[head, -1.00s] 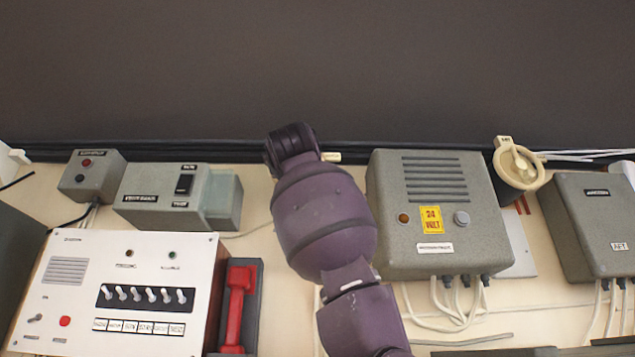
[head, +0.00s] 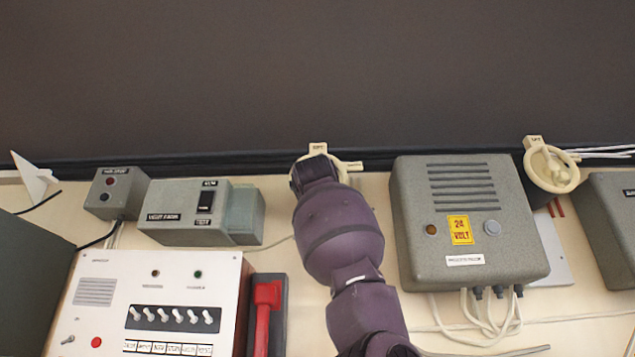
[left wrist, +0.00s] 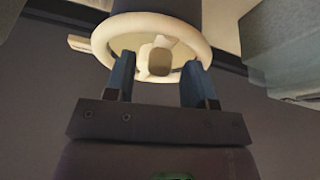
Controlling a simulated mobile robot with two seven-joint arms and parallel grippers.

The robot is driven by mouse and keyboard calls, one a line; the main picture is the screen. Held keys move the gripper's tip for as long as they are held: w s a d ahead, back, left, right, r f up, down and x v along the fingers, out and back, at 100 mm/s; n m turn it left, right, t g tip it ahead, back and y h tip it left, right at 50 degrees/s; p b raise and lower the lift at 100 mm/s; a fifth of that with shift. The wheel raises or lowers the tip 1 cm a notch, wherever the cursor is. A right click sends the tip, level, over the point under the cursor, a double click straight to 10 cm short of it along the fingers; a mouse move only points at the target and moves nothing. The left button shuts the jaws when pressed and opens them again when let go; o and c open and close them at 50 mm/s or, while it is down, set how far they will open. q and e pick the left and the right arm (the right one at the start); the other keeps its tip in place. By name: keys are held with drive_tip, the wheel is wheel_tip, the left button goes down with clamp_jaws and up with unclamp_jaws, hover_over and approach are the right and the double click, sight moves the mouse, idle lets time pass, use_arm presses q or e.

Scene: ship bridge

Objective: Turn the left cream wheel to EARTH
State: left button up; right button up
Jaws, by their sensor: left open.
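The left cream wheel (head: 318,147) is on the wall left of the 24 volt box. In the head view my arm hides most of it; its top label tab, a bit of rim and a cream bar at right show. In the left wrist view the wheel's ring (left wrist: 205,37) and central knob (left wrist: 159,62) are close ahead. My left gripper (left wrist: 158,66) is open, its two blue fingers spread either side of the knob, tips at the lower rim. I cannot tell whether they touch. The tab's lettering is too small to read. My right gripper is not in view.
The grey 24 volt box (head: 468,215) is close right of my arm. A second cream wheel (head: 551,168) is farther right. A grey switch box (head: 200,212), a white panel (head: 150,300) and a red handset (head: 264,315) are at left. Dark wall fills the space above.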

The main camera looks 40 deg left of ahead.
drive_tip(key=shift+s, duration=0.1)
use_arm(q)
clamp_jaws()
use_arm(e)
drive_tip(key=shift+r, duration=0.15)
